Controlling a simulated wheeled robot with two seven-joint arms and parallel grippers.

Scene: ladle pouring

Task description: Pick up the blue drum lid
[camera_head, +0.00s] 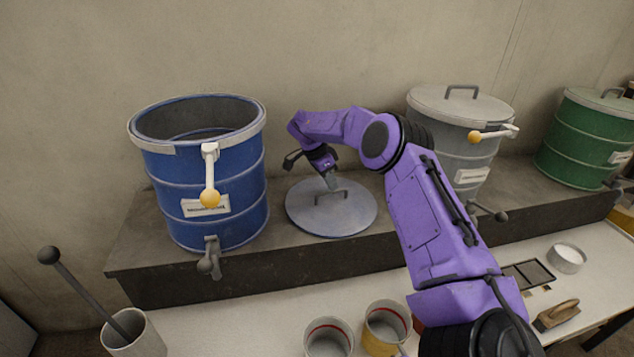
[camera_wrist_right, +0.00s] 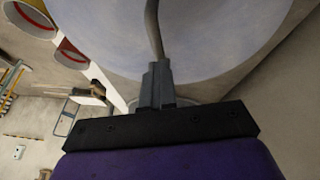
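The blue drum lid (camera_head: 312,215) is a round blue-grey disc with a bar handle. It lies flat on or just above the dark ledge, right of the open blue drum (camera_head: 172,190); any small gap beneath it cannot be told. My right gripper (camera_head: 332,184) comes down from above at the lid's handle. In the right wrist view, the fingers of my right gripper (camera_wrist_right: 157,75) are close together on the handle, with the lid (camera_wrist_right: 215,45) beyond them. My left gripper is not in view.
A grey drum (camera_head: 458,155) and a green drum (camera_head: 590,145), both lidded, stand on the ledge (camera_head: 200,285) to the right. Two cups (camera_head: 328,340) (camera_head: 385,348), a brush (camera_head: 556,315) and a white bowl (camera_head: 566,258) are on the table below. A container with a rod (camera_head: 135,340) stands front left.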

